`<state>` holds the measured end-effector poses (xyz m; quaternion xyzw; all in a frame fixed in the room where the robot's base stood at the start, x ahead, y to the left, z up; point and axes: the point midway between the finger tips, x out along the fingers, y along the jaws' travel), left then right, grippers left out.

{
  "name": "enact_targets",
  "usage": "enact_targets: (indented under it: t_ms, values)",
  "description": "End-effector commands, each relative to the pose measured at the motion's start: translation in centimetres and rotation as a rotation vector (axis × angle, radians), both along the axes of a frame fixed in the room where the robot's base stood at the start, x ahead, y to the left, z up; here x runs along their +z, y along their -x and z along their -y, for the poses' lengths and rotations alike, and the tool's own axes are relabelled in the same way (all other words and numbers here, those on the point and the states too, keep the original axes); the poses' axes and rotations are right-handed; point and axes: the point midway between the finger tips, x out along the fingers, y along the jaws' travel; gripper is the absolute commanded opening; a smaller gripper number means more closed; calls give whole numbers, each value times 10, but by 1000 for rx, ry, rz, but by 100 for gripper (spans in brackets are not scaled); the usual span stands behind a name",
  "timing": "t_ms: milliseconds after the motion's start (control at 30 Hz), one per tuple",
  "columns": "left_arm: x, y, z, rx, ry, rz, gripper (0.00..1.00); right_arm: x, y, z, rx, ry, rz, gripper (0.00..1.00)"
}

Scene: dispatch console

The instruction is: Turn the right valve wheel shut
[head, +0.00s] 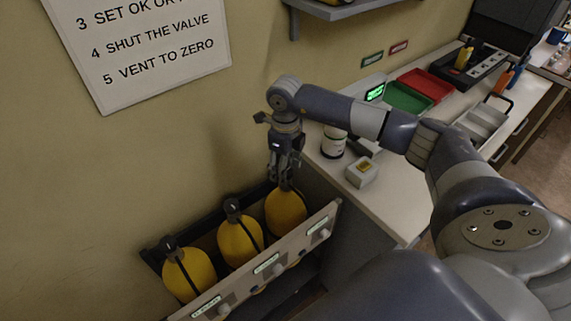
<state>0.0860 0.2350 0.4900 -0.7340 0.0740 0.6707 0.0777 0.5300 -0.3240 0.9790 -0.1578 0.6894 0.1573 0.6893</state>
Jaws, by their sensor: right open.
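Three yellow cylinders stand in a rack: the left one (190,275), the middle one (240,241) and the right one (286,212). Dark valve fittings top the left and middle cylinders; the middle fitting (232,207) shows clearly. My right gripper (284,181) points down at the top of the right cylinder, with its fingers open around or just above the fitting there. The gripper mostly hides the right valve wheel, and I cannot tell whether the fingers touch it. My left gripper is not in view.
The rack's front rail (245,280) carries pale knobs and small labels. The bench (397,193) at right holds a small white box (361,172), a white jar (333,142), a green tray (405,98) and a red tray (427,84). A sign (150,45) hangs on the wall.

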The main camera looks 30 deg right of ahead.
Motion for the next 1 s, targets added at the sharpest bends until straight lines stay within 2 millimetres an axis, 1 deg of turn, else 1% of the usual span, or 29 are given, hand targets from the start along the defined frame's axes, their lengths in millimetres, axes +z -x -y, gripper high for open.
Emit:
enact_targets:
  t_ms: [267, 367, 400, 467, 500, 767, 1000]
  values:
    - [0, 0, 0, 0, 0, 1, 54, -3, 0, 0, 0, 0, 0, 54]
    - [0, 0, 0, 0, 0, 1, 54, -2, 0, 0, 0, 0, 0, 34]
    - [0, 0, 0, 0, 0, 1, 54, -2, 0, 0, 0, 0, 0, 25]
    - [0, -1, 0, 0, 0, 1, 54, -2, 0, 0, 0, 0, 0, 11]
    - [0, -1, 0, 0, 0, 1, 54, -2, 0, 0, 0, 0, 0, 10]
    - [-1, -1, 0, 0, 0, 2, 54, -2, 0, 0, -13, 0, 0, 10]
    - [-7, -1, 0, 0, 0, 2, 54, -3, 0, 0, -106, 0, 1, 10]
